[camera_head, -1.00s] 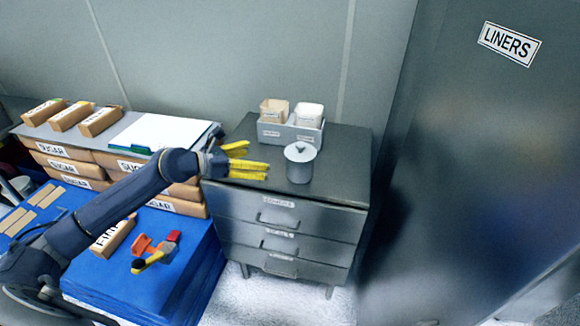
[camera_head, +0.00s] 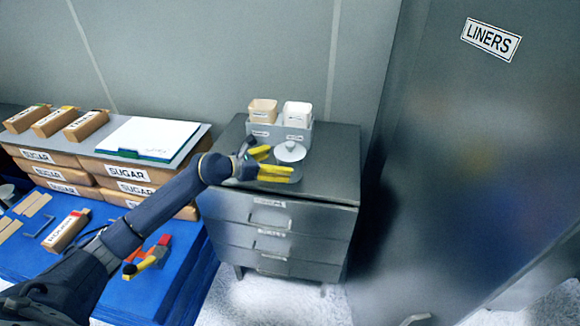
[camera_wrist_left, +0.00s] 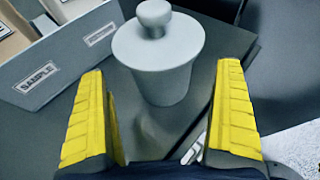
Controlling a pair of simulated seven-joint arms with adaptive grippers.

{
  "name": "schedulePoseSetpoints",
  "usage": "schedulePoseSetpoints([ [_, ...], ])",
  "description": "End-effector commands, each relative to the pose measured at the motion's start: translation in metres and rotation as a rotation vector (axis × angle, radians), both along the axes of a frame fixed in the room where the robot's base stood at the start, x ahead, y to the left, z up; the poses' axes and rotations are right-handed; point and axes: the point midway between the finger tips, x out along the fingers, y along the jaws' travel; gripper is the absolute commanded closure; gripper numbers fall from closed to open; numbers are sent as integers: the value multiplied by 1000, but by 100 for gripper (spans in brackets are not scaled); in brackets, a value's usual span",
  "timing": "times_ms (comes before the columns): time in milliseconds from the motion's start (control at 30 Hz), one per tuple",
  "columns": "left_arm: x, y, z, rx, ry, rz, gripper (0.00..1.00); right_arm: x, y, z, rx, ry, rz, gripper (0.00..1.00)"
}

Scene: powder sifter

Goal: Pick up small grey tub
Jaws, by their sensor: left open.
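The small grey tub (camera_head: 290,153) has a round lid with a knob and stands upright on top of the grey drawer cabinet. It shows larger in the left wrist view (camera_wrist_left: 162,78), just beyond and between the two yellow fingers. My left gripper (camera_head: 277,163) is open, its fingers spread at either side of the tub's near side. The wrist view (camera_wrist_left: 165,115) shows a gap between each finger and the tub, with nothing held. In the head view the near finger hides the tub's lower part. My right gripper is not in view.
A grey divided box (camera_head: 283,133) with two small containers stands just behind the tub; its SAMPLE label shows in the wrist view. The cabinet top (camera_head: 335,170) is clear to the right. A tall cabinet labelled LINERS (camera_head: 470,150) stands further right. SUGAR packs (camera_head: 125,174) are stacked at left.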

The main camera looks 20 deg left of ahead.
Motion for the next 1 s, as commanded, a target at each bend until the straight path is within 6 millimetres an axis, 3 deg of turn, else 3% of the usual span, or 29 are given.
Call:
schedulePoseSetpoints([
  [600, 36, -32, -22, -1, 0, 0, 0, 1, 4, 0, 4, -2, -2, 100],
  [900, 38, -33, -23, 0, 0, 0, 0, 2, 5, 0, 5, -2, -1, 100],
  [1000, 37, -33, -23, 0, 0, 0, 9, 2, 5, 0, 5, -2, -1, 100],
])
